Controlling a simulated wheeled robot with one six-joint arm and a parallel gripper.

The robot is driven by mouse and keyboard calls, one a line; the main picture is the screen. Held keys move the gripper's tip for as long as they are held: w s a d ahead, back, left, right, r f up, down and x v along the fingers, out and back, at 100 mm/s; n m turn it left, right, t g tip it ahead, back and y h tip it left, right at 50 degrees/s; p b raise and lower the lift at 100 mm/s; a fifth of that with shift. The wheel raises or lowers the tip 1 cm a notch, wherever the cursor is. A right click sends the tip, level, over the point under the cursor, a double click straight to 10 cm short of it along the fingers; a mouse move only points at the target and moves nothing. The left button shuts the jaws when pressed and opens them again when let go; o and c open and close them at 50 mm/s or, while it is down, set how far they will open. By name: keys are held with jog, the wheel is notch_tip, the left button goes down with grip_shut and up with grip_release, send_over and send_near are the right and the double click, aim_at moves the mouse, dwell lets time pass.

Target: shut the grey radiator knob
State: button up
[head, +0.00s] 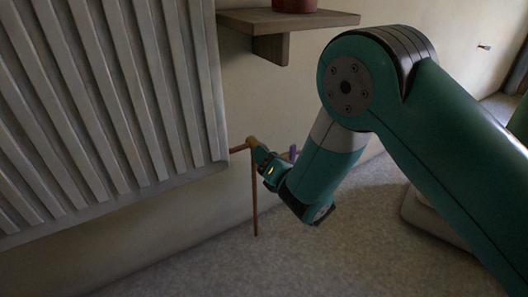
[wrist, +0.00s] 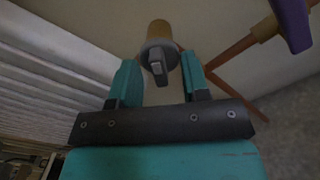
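The grey radiator knob (wrist: 157,62) shows in the wrist view as a round base with a narrow raised handle. It sits on a yellowish brass valve body (wrist: 159,29). My gripper (wrist: 160,72) is open, with one teal finger to the left of the knob and one to the right. Gaps show between the knob and both fingers; I cannot tell how deep the fingers reach. In the head view my gripper (head: 260,153) is at the brass valve beside the radiator's lower right corner, and it hides the grey knob there.
The ribbed radiator (head: 110,100) fills the left. A copper pipe (head: 255,205) runs down from the valve. A purple handle (wrist: 293,22) is at the upper right of the wrist view. A wooden shelf (head: 310,20) with a red object (head: 294,5) is above. Grey floor lies below.

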grip_shut()
jog(key=m+p, duration=0.1)
jog(key=m, duration=0.7)
jog(key=shift+m+p, duration=0.3)
jog(key=shift+m, duration=0.9)
jog(key=shift+o, duration=0.2)
grip_release()
jog(key=shift+f, duration=0.1)
jog(key=b+v, duration=1.2)
jog(key=b, duration=0.3)
